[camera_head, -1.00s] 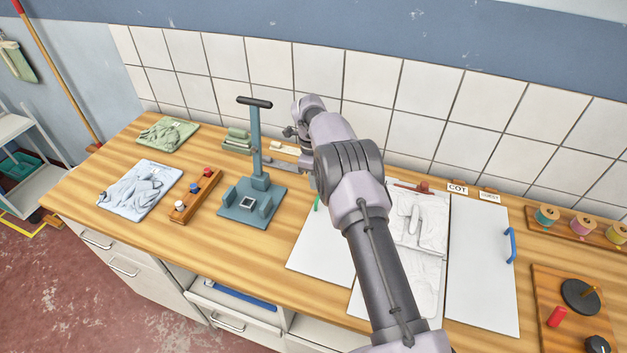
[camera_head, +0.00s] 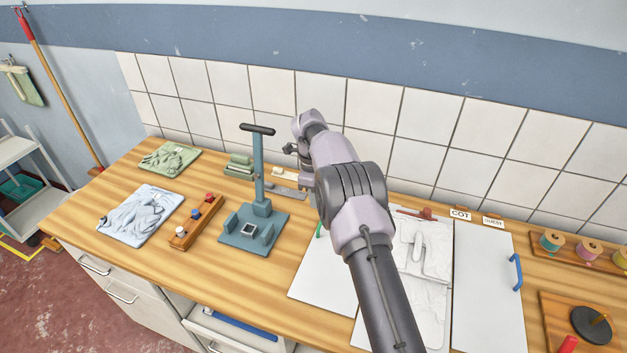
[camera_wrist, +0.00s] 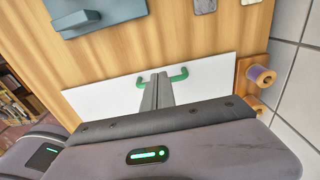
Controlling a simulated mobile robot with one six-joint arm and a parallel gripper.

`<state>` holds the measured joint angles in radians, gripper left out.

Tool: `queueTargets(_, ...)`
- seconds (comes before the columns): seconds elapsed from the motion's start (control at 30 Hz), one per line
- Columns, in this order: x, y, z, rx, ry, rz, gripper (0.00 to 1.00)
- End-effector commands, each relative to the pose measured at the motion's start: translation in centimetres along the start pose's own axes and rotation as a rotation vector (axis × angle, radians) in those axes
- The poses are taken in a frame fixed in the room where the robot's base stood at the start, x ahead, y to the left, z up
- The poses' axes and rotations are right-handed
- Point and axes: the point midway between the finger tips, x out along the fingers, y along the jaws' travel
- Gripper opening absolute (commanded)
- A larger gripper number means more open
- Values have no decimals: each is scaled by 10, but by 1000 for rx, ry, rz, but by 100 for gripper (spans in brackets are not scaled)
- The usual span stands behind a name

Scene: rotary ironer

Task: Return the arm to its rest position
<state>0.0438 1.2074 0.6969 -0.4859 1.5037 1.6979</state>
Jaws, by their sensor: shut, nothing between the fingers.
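My gripper (camera_wrist: 160,78) shows in the wrist view with its two grey fingers together and nothing between them. The fingers lie in front of a white panel (camera_wrist: 95,97) and overlap the span of its green handle (camera_wrist: 180,75); I cannot tell whether they touch it. In the head view my arm (camera_head: 357,195) reaches from the bottom edge up over the workbench (camera_head: 290,262), bent towards the wall. My fingers are not clearly visible there.
A teal press with an upright handle (camera_head: 257,180) stands just left of my arm. Right of my arm lie a white moulded panel (camera_head: 432,290) and a plain panel with a blue handle (camera_head: 485,290). Thread spools (camera_head: 590,250) stand at the right. Folded cloths (camera_head: 140,215) lie left.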

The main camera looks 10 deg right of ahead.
Motion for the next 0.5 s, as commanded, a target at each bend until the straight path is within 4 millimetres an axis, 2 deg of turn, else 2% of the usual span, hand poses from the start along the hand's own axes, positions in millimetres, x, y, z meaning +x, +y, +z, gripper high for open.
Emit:
queueTargets(0.03, -22, -1, 0, 0, -2, -4, 0)
queueTargets(0.1, -47, -1, 0, 1, -3, -4, 0)
queueTargets(0.3, -105, 0, 0, 0, -2, -2, 0)
queueTargets(0.4, -122, 0, 0, 0, 0, -1, 0)
queueTargets(0.5, -130, 0, 0, -1, -1, 0, 0)
